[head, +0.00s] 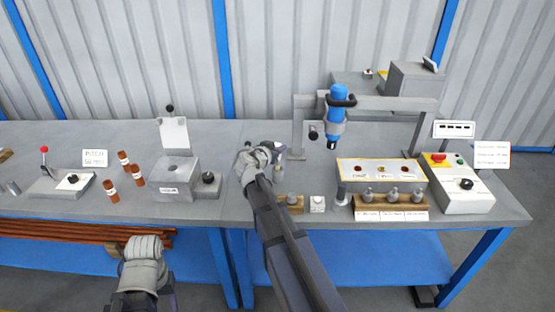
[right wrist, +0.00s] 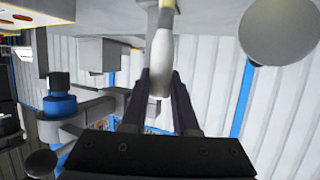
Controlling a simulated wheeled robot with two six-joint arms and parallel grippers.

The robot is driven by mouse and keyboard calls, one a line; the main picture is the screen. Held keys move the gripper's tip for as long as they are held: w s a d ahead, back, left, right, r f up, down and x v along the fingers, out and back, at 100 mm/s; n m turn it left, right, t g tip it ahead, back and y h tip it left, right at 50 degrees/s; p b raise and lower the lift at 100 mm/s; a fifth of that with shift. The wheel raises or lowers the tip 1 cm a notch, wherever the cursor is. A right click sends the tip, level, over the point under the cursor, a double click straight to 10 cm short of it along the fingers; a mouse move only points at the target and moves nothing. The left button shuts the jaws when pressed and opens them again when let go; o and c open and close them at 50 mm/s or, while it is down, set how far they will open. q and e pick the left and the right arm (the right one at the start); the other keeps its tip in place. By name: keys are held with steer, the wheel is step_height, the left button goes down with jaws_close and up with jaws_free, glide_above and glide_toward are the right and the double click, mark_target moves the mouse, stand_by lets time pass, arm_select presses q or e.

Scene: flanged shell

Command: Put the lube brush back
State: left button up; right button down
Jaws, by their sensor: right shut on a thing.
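My right gripper (head: 270,152) is over the workbench, left of the blue tool stand; its own wrist hides most of the fingers in the head view. In the right wrist view the two dark fingers (right wrist: 160,100) are shut on a slim pale handle with a yellow end, which I take to be the lube brush (right wrist: 162,50). In the head view the brush is mostly hidden behind the gripper. My left gripper (head: 141,272) is low at the bench's front edge, seen from behind; its fingertips are hidden.
A blue tool (head: 337,103) hangs on a grey stand. In front are a white cup (head: 317,204), a grey upright cylinder (head: 342,190), a wooden rack (head: 390,200) with several metal parts, and a control box (head: 462,185). A grey block fixture (head: 175,178) and brown bottles (head: 124,157) stand left.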

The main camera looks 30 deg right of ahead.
step_height(320, 180, down, 4)
steer(key=b, duration=0.3)
steer(key=shift+r, duration=0.25)
steer(key=c, duration=0.7)
jaws_free()
steer(key=shift+r, duration=0.15)
steer(key=p+v, duration=0.4)
steer(key=v, duration=0.8)
